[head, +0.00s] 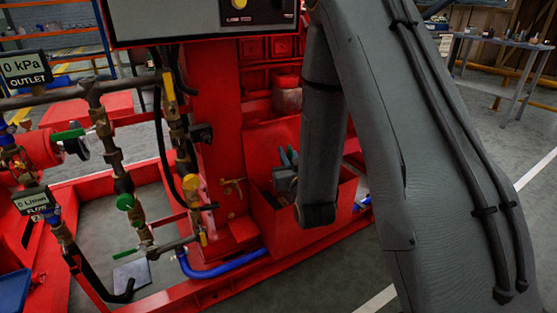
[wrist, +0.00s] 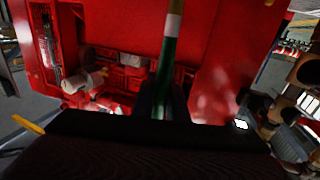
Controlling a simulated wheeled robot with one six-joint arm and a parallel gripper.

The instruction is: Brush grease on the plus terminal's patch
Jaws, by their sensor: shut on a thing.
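My gripper (wrist: 163,98) is shut on a slim brush (wrist: 166,62) in the wrist view. The brush has a green handle and a pale band near the top edge of the picture; its far end is cut off there. In the head view my gripper (head: 287,160) shows as dark fingers above an open red box (head: 318,212), partly hidden by my arm. I cannot make out the brush there. I cannot pick out the plus terminal or its grease patch in either view.
The red pumpset frame (head: 225,130) stands close behind my gripper. Pipes with valves (head: 125,202) and a blue hose (head: 225,268) lie left of the box. A control panel (head: 200,22) hangs above. A workbench (head: 500,45) stands at the back right.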

